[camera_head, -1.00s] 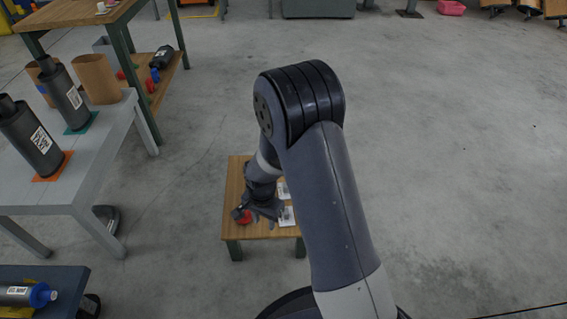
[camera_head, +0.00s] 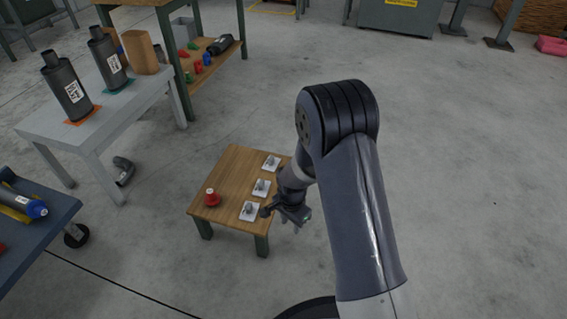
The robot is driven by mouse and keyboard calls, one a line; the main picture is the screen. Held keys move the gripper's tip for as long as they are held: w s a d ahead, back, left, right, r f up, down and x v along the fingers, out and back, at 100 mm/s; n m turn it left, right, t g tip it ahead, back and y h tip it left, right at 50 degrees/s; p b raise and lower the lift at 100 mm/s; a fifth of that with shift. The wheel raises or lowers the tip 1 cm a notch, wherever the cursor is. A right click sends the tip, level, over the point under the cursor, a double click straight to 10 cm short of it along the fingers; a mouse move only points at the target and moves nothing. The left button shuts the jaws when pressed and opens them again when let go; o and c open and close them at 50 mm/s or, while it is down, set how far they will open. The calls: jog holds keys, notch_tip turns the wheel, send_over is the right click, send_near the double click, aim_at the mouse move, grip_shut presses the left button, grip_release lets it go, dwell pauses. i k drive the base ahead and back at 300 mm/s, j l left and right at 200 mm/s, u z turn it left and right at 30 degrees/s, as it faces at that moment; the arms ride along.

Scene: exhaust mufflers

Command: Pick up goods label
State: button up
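A low wooden table (camera_head: 228,171) stands in front of me. Three white cards, which look like goods labels, lie along its right side: a far one (camera_head: 271,162), a middle one (camera_head: 261,188) and a near one (camera_head: 249,211). Each has a small grey piece on it. A red object (camera_head: 211,198) sits at the table's left front corner. My gripper (camera_head: 288,222) points down at the table's right edge, just right of the near card. Its fingers are small and dark, so I cannot tell whether they are open or hold anything.
A grey table (camera_head: 60,128) at the left bears two dark mufflers (camera_head: 67,85) (camera_head: 107,60) and a brown cylinder (camera_head: 140,52). A blue cart (camera_head: 40,235) stands at the lower left. A workbench (camera_head: 205,50) with small parts stands behind. The floor at the right is clear.

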aim_at(272, 162)
jog(key=i+l+u, duration=0.35)
jog(key=i+l, duration=0.2)
jog(key=l, duration=0.15)
jog(key=i+l+u, duration=0.2)
jog(key=l, duration=0.2)
jog(key=i+j+u, duration=0.15)
jog(key=i, duration=0.55)
